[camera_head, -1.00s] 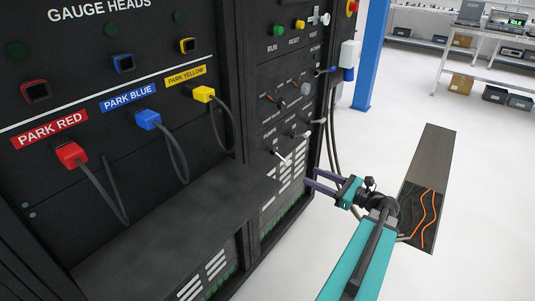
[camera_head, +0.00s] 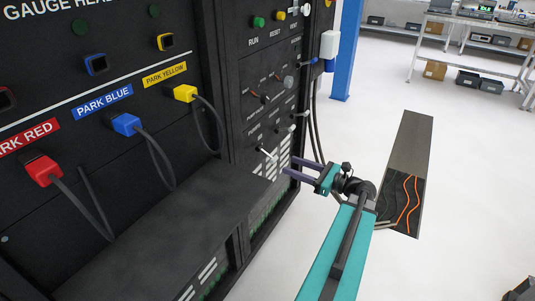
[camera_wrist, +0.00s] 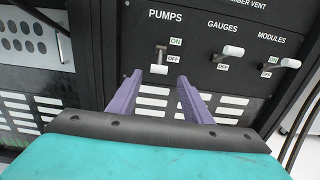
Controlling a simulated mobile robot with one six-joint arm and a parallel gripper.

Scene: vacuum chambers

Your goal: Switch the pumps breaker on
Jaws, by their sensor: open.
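The pumps breaker (camera_wrist: 161,50) is on the black panel in the wrist view, under the PUMPS label, with ON printed above OFF beside it. Its white-tipped lever (camera_wrist: 158,69) points down, on the OFF side. In the head view the pumps lever (camera_head: 268,155) sticks out low on the panel. My gripper (camera_head: 288,166) is open and empty, its purple fingers pointing at the panel just right of the lever. In the wrist view my gripper (camera_wrist: 159,79) has its fingertips either side of and below the lever; I see no contact.
The gauges breaker lever (camera_wrist: 234,52) and modules breaker lever (camera_wrist: 290,63) stand close by on the right. A black shelf (camera_head: 170,225) juts out left of the breaker panel. A floor trench with orange cables (camera_head: 407,200) lies right of my arm; a blue post (camera_head: 346,50) stands behind.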

